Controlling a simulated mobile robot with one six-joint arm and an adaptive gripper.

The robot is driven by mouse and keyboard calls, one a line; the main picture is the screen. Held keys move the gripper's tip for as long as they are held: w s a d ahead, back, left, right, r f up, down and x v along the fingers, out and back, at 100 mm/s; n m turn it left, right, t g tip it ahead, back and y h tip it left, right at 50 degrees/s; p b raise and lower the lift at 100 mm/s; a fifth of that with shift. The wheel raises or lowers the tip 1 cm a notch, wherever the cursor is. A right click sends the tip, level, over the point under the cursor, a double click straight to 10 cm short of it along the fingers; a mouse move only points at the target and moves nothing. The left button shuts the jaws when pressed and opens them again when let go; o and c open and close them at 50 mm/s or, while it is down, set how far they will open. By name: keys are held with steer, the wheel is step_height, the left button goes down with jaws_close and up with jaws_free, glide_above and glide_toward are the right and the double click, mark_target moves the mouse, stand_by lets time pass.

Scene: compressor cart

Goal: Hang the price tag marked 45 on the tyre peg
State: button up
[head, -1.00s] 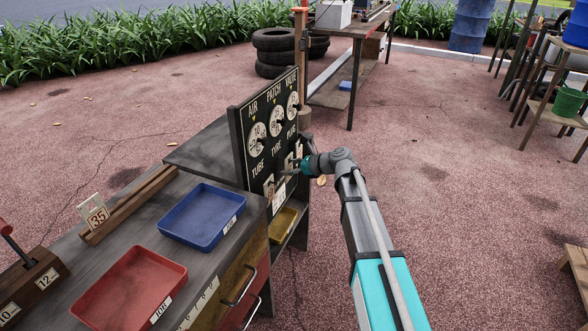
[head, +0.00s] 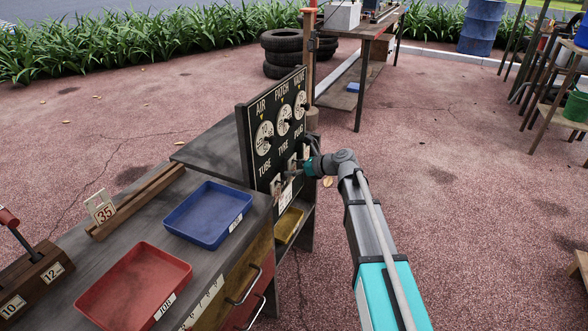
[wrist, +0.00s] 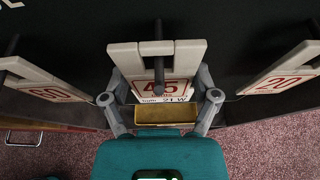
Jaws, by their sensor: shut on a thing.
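The price tag marked 45 (wrist: 161,87) is in the middle of the wrist view, between the two fingers of my gripper (wrist: 160,100). My gripper is shut on it. A dark peg (wrist: 158,62) shows in the slot at the tag's top, with the tag's pale arms on either side of it. I cannot tell whether the tag's weight rests on the peg. In the head view my gripper (head: 302,172) is at the lower part of the black price board (head: 270,135), near the word TYRE, and hides much of the tag there.
In the wrist view a tag marked 60 (wrist: 45,88) hangs at left and a tag marked 20 (wrist: 285,75) at right, both close to my fingers. A tag marked 35 (head: 102,210) stands in a wooden rack. Blue (head: 208,214) and red (head: 135,285) trays lie on the bench.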

steer(key=o, duration=0.7)
steer(key=shift+c, duration=0.2)
